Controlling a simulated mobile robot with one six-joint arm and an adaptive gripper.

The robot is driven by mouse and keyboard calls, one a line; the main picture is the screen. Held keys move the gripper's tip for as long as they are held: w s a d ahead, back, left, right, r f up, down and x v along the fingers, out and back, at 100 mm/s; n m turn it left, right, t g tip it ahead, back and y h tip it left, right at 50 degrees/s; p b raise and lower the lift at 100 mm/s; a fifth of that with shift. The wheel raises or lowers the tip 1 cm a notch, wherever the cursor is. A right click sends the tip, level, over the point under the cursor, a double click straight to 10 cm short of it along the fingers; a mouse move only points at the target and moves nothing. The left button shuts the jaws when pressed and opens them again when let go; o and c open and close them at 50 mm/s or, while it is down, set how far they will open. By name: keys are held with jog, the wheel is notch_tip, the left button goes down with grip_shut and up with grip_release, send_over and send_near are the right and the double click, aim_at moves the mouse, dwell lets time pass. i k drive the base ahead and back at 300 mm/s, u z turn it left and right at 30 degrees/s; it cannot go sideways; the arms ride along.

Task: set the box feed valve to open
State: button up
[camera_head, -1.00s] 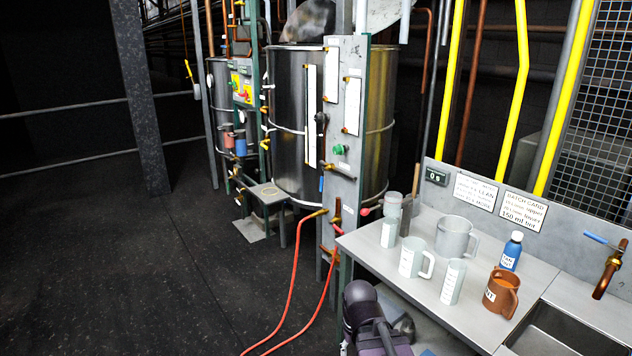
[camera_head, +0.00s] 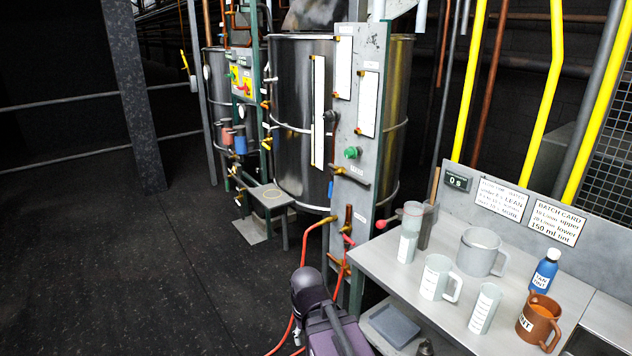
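A tall grey panel (camera_head: 345,205) stands in front of a large steel tank (camera_head: 290,110). It carries a green knob (camera_head: 352,153), a brass valve (camera_head: 352,178) with a lever below it, and a dark round knob (camera_head: 330,116) at its left edge. Lower down are brass fittings (camera_head: 348,217) with a red handle. Labels there are too small to read, so I cannot tell which one is the box feed valve or how it is set. A dark and purple part of my arm (camera_head: 312,290) shows at the bottom centre. My gripper is not visible.
A grey bench (camera_head: 400,268) at the right holds cups, jugs, a blue bottle (camera_head: 544,270) and a brown mug (camera_head: 539,322). A small stand (camera_head: 268,194) sits left of the panel. Red hoses (camera_head: 303,255) run down to the floor. Open dark floor (camera_head: 120,270) lies at left.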

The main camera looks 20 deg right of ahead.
aim_at(331, 186)
jog(key=z, duration=0.15)
jog(key=i, duration=1.25)
jog(key=z, duration=0.45)
